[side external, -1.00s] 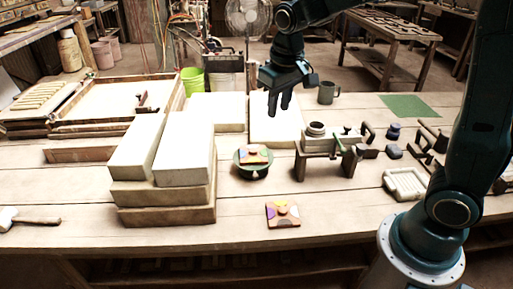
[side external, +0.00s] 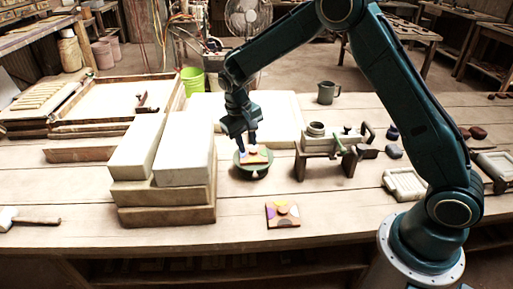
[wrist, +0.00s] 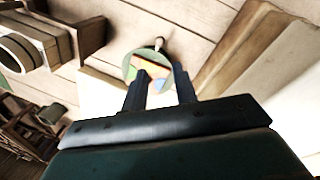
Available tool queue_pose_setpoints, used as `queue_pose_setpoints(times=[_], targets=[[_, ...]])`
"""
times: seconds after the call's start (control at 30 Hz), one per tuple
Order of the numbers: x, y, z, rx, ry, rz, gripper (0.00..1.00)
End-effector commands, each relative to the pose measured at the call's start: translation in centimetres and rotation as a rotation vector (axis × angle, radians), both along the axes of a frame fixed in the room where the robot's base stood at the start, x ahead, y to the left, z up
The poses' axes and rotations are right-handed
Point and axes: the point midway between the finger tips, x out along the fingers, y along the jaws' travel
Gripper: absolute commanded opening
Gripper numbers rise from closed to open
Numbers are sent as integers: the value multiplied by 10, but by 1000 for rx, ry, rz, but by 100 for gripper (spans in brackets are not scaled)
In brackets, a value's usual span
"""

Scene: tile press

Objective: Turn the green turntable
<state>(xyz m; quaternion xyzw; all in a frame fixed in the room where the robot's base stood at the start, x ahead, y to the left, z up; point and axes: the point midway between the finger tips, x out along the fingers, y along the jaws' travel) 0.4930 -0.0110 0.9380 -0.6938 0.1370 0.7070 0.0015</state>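The green turntable (side external: 240,167) stands on the bench right of the stacked blocks, with a small pale knob (side external: 255,174) at its near edge. A multicoloured tile (side external: 257,159) lies on top of it. My gripper (side external: 248,145) is just above the turntable, pointing down, fingers apart. In the wrist view the turntable (wrist: 129,70) shows beyond and between my open fingers (wrist: 159,80), with its knob (wrist: 159,43) at the far edge. Nothing is held. Whether a fingertip touches the tile cannot be told.
Stacked pale blocks (side external: 185,163) stand close on the left. A wooden press (side external: 322,145) stands on the right. A second patterned tile (side external: 283,213) lies in front. A mug (side external: 326,93) stands behind. The bench front is mostly clear.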

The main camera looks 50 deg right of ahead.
Motion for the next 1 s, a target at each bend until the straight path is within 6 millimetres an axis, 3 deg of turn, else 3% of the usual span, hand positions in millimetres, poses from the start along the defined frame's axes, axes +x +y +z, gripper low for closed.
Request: queue_pose_setpoints(times=[0.27,0.47,1.0], targets=[[0,-1,-4,-1,1,0,28],[-1,-4,-18,-1,2,0,28],[-5,-18,-95,0,4,-1,28]])
